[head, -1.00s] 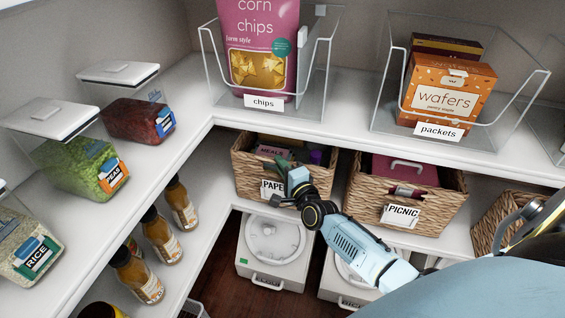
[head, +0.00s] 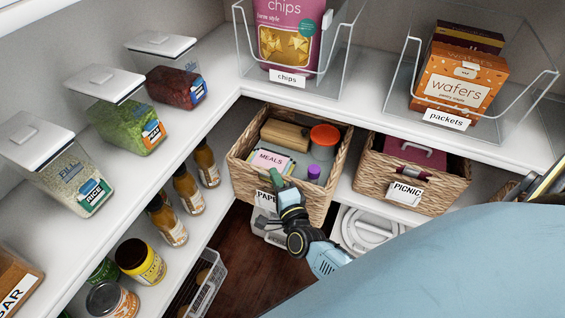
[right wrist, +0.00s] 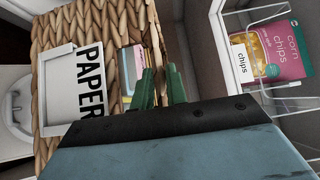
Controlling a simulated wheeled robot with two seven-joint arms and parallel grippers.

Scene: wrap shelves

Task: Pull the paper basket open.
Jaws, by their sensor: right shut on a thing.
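The woven paper basket (head: 314,203) is pulled out past the front edge of its shelf, so its inside shows. Its white label (head: 265,199) is partly covered by my gripper in the head view and reads PAPER (right wrist: 82,95) in the right wrist view. My right gripper (head: 276,182) is shut on the basket's front rim, just beside the label. Its green fingers (right wrist: 160,88) show at the rim in the right wrist view. In the basket lie a MEALS packet (head: 270,163), a wooden box, an orange-topped tub and a purple-capped item. My left gripper is not seen.
The picnic basket (head: 430,192) stands to the right on the same shelf. The chips bin (head: 288,77) and the packets bin (head: 446,119) stand on the shelf above. Bottles and jars (head: 167,220) line the left shelf. Below the basket is dark floor (head: 240,260).

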